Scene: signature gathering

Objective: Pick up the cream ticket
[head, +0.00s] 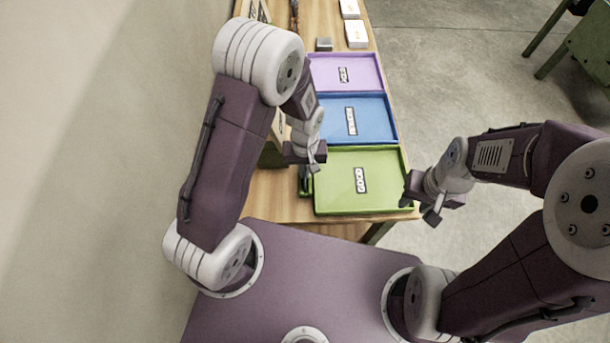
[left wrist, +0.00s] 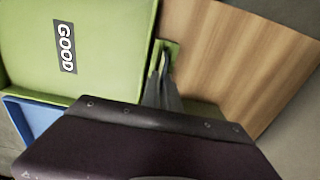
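I cannot make out a cream ticket for certain in either view. A pale cream piece (head: 281,128) shows partly behind my left arm in the head view, too hidden to name. My left gripper (head: 314,166) is over the table beside the left edge of the green tray (head: 333,204). In the left wrist view its fingers (left wrist: 162,62) look close together over a small green thing (left wrist: 172,47), with no ticket visible between them. My right gripper (head: 420,211) is open and empty, off the table to the right of the green tray.
A blue tray (head: 377,131) and a purple tray (head: 325,80) lie beyond the green one. White blocks (head: 356,34) and a small grey block (head: 324,44) stand at the far end of the wooden table (head: 270,201). A wall runs along the left.

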